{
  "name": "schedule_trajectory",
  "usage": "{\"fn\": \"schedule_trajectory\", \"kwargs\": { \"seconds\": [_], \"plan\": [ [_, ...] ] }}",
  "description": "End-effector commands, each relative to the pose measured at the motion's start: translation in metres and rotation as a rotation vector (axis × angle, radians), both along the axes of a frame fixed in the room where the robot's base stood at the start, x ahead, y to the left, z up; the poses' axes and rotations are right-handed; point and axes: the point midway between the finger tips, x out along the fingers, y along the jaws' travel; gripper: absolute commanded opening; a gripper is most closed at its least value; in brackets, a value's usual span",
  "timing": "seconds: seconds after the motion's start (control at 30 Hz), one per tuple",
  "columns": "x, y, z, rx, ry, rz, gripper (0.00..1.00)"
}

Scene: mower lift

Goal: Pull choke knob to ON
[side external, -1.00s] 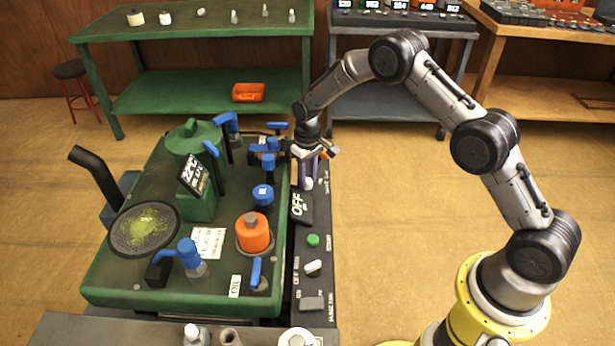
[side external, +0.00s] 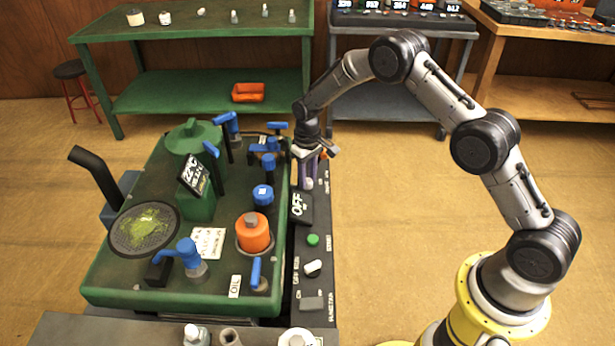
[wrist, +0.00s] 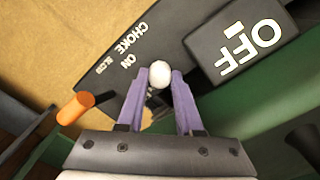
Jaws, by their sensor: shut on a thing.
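The white, round-ended choke knob (wrist: 159,74) sits between the tips of my gripper's two purple fingers (wrist: 154,82) in the wrist view. The fingers are shut on it, one on each side. The black panel beside it carries the words CHOKE and ON. In the side view my gripper (side external: 309,178) points down at the far part of the black control panel (side external: 324,245), beside the green mower deck. The knob's shaft is mostly hidden.
A black OFF display (wrist: 248,39) stands close to the right finger. An orange-ended knob (wrist: 75,108) lies left of the fingers. Blue handles and an orange cap (side external: 255,235) rise from the green deck (side external: 130,287). Open floor lies right of the panel.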

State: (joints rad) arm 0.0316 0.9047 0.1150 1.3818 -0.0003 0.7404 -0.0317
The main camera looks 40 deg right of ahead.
Motion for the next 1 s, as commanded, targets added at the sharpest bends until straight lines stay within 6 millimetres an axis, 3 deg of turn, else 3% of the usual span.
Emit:
{"fn": "schedule_trajectory", "kwargs": {
  "seconds": [0.37,0.67,0.93,0.97,1.0],
  "plan": [
    [0.0,0.0,0.001,0.001,-0.001,0.0,0.0],
    [-0.022,-0.023,0.002,0.0,-0.001,-0.002,0.0],
    [-0.025,-0.026,0.001,-0.001,0.004,0.0,0.0],
    [-0.025,-0.026,0.001,-0.002,0.004,0.0,0.38],
    [-0.025,-0.026,0.001,-0.002,0.004,0.0,0.46]
  ]
}}
